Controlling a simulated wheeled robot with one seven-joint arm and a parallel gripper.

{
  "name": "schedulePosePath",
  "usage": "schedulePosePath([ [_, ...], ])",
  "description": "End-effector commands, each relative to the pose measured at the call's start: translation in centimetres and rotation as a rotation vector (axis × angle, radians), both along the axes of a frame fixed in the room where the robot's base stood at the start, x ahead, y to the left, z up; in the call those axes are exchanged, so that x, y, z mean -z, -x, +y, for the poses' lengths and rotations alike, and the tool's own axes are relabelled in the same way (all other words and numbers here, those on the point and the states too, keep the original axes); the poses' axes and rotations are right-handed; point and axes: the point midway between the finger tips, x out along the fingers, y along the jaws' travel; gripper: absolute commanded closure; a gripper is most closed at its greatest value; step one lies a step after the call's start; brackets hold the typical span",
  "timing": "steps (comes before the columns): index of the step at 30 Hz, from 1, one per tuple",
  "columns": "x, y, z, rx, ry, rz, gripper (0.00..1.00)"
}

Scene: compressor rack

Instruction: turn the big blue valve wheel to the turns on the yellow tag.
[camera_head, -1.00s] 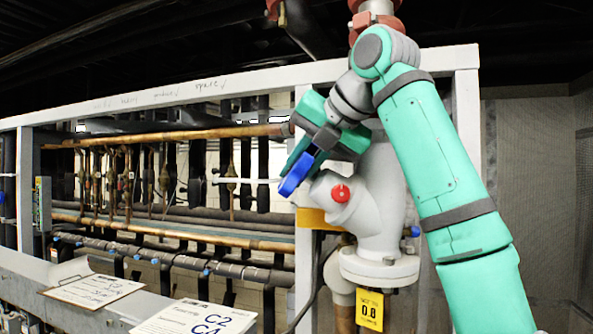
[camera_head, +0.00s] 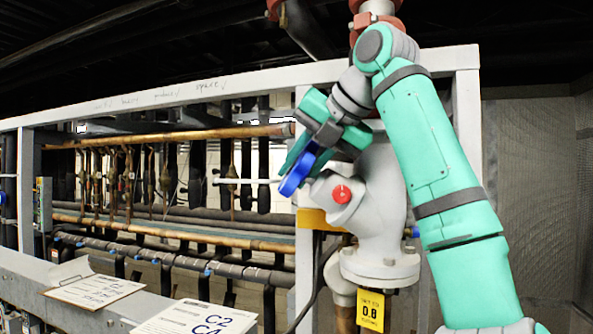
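The big blue valve wheel (camera_head: 298,172) shows nearly edge-on at the left of the grey valve body (camera_head: 378,210). My gripper (camera_head: 308,146) is at the wheel's upper part, coming from above and right. Its fingers are partly hidden by the green gripper housing and the wheel, so I cannot tell whether they are closed on the rim. The yellow tag (camera_head: 370,309) hangs below the valve's lower flange and reads 0.8, with smaller print that I cannot read clearly.
The grey rack frame (camera_head: 240,82) surrounds the valve and copper pipes (camera_head: 190,134). A clipboard (camera_head: 95,288) and a paper sheet marked C2 (camera_head: 195,318) lie at the lower left.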

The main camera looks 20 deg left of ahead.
Motion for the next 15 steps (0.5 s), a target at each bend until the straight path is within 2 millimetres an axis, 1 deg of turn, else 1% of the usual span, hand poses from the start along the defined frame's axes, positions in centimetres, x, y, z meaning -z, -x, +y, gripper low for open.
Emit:
schedulePosePath([
  [4, -0.1, 0.1, -0.1, -0.001, 0.0, 0.001, 0.75],
  [7, -0.6, 0.4, -0.6, 0.0, 0.001, 0.001, 0.75],
  [15, -3.3, 2.1, -3.3, -0.001, -0.001, 0.0, 0.75],
])
